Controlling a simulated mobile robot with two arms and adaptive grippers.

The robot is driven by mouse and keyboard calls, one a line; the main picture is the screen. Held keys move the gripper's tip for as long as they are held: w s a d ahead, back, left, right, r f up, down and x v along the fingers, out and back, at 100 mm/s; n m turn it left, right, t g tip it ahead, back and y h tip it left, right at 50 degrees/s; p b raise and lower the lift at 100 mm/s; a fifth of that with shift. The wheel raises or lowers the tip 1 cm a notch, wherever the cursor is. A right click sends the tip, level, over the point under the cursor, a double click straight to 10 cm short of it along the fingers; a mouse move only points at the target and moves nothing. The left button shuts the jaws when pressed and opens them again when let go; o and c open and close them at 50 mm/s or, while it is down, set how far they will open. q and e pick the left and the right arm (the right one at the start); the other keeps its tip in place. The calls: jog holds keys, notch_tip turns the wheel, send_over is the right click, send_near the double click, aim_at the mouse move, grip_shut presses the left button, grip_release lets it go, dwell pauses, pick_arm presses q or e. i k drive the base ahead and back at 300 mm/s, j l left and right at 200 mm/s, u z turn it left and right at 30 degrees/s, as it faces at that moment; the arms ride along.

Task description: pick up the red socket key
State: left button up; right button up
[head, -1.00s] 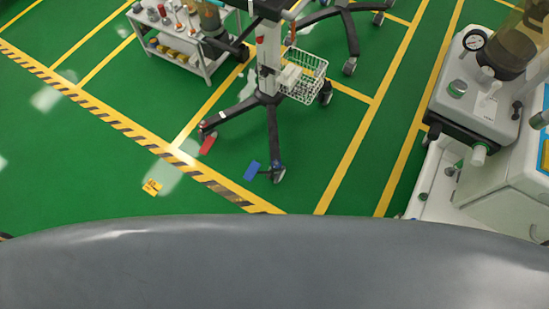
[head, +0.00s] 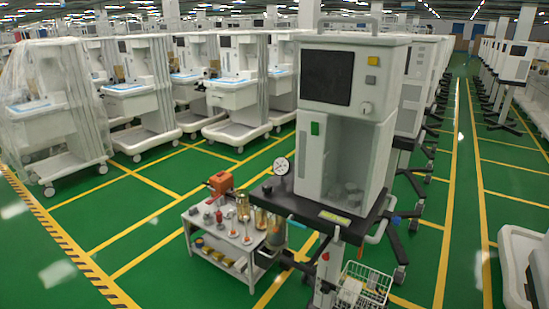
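I cannot pick out the red socket key with certainty. A small white cart (head: 197,238) stands left of the middle of the head view, with several small metal and reddish parts (head: 214,217) on its top. These parts are too small to tell apart. A small red spot (head: 325,256) shows on the post of the anaesthesia machine beside the cart; its nature is unclear. Neither of my grippers is in view.
A tall anaesthesia machine (head: 340,120) stands right of the cart, with a wire basket (head: 362,287) low on its post. An orange box (head: 221,183) is at the cart's back. Rows of machines stand behind. Green floor (head: 60,270) is clear at left.

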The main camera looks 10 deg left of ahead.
aim_at(220, 225)
jog(key=i+j+z, duration=0.2)
jog(key=j+z, duration=0.15)
jog(key=j, duration=0.65)
jog(key=j+z, duration=0.35)
jog(key=j, duration=0.65)
jog(key=j+z, duration=0.35)
jog(key=j, duration=0.7)
